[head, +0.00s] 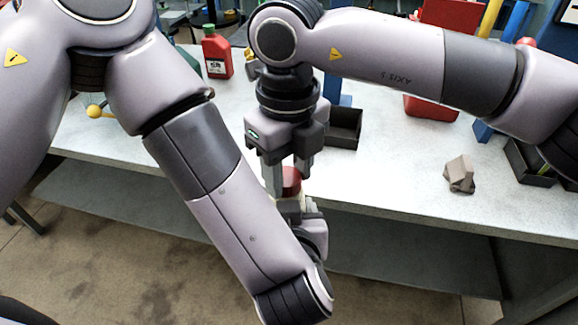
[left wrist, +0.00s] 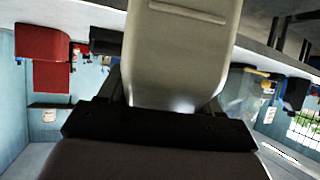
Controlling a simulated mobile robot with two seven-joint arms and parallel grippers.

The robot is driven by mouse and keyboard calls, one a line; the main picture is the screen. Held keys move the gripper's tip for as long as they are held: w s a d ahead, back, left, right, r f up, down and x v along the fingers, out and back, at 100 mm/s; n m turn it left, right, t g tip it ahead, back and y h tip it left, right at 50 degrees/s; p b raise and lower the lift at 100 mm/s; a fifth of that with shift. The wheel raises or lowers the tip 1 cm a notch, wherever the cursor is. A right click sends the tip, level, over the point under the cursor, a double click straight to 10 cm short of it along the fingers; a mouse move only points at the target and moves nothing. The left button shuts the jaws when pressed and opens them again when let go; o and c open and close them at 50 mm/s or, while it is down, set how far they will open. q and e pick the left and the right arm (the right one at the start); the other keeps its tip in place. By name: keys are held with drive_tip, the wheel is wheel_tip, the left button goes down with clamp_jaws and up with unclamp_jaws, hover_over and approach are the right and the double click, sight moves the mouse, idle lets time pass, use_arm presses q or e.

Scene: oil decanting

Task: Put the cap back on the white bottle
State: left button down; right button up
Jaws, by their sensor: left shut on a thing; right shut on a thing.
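A red cap (head: 291,181) is between the fingers of my right gripper (head: 288,172), which points down near the table's front edge in the head view. My left gripper (head: 303,212) is just below it, partly hidden behind my left arm. The left gripper is shut on the white bottle (left wrist: 178,55), whose pale body fills the upper middle of the left wrist view. In the head view only a small pale part of the bottle shows, directly under the cap. I cannot tell whether the cap touches the bottle's neck.
A grey table (head: 390,185) lies behind the grippers. The table's front right is mostly clear.

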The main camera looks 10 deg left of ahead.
drive_tip(key=m, duration=0.4)
drive_tip(key=shift+a+m, duration=0.1)
drive_tip(key=shift+m, duration=0.3)
drive_tip(key=m, duration=0.9)
drive_tip(key=shift+a, duration=0.15)
drive_tip(key=m, duration=0.6)
drive_tip(key=shift+w, duration=0.1)
drive_tip(key=m, duration=0.7)
drive_tip(key=shift+w+a, duration=0.1)
drive_tip(key=shift+w, duration=0.05)
drive_tip(key=o, duration=1)
